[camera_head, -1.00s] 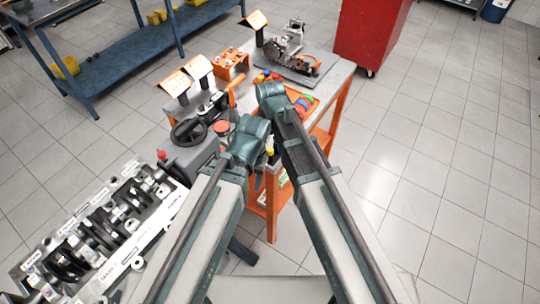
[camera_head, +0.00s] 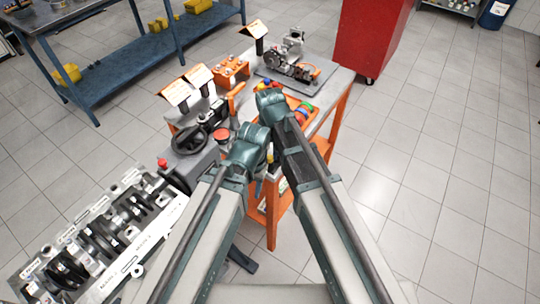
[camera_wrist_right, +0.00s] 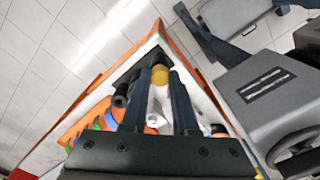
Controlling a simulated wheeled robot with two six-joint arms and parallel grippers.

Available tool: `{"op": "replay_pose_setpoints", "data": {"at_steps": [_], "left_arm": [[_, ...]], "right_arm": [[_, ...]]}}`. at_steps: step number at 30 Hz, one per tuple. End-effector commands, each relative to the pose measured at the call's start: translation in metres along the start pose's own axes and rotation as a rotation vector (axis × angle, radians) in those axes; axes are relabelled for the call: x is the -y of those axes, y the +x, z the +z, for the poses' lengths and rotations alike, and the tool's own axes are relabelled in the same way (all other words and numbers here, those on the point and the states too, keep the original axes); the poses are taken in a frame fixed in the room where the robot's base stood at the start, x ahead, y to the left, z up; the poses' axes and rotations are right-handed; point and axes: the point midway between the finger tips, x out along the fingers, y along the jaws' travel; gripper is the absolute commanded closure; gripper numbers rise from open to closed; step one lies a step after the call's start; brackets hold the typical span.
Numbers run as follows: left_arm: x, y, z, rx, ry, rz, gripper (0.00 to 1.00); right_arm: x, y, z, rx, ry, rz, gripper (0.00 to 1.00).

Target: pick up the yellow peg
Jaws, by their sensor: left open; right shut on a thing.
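In the right wrist view, the round yellow end of the yellow peg (camera_wrist_right: 159,74) shows between the two dark fingers of my right gripper (camera_wrist_right: 164,85). The right gripper is shut on the peg, near the corner of the workbench. Most of the peg's body is hidden. In the head view, my left gripper (camera_head: 268,152) is the lower one, close to the front edge of the bench; it is open, its fingers mostly hidden by the teal wrist. My right arm reaches in above it, and its gripper is hidden behind the arm there.
The orange-legged workbench (camera_head: 335,82) carries an engine part on a grey mat (camera_head: 318,80), an orange tray (camera_head: 317,107) with coloured rings, and sign stands. A grey machine with a handwheel (camera_head: 189,138) and an engine block (camera_head: 150,236) stand left. A red cabinet (camera_head: 370,35) stands behind; floor is clear right.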

Motion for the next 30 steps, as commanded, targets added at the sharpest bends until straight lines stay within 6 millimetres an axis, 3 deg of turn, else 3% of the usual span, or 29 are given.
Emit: {"op": "replay_pose_setpoints", "data": {"at_steps": [19, 30], "left_arm": [[0.008, -0.087, 0.005, 0.000, 0.001, 0.000, 0.50], [0.009, -0.096, 0.006, 0.000, 0.001, 0.000, 0.50]], "right_arm": [[0.000, -0.088, 0.000, 0.000, 0.000, 0.000, 1.00], [0.000, -0.097, 0.000, 0.000, 0.000, 0.000, 1.00]]}}
